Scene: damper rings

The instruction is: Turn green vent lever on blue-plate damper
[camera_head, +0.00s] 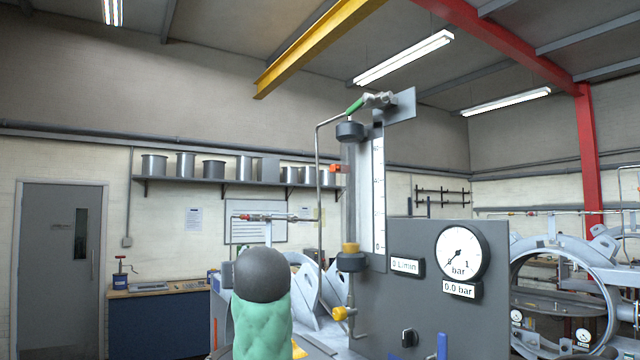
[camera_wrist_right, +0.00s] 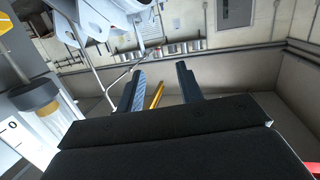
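A small green lever (camera_head: 355,107) sits on a metal valve fitting at the top of the tall flow-meter column in the head view. It slants down to the left. I cannot pick out a blue-plate damper for certain. A large ring-shaped metal frame (camera_head: 566,295) stands at the right, partly behind the gauge panel. My right gripper (camera_wrist_right: 160,70) is open and empty in the right wrist view. The flow meter's brass collar (camera_wrist_right: 38,97) shows to its left, apart from the fingers. Neither gripper shows in the head view.
The grey panel (camera_head: 415,310) carries a pressure gauge (camera_head: 459,253) and a blue handle (camera_head: 442,346). A green quilted form with a dark round top (camera_head: 262,275) fills the front middle; I cannot identify it. A workbench (camera_head: 157,322) stands at the back left.

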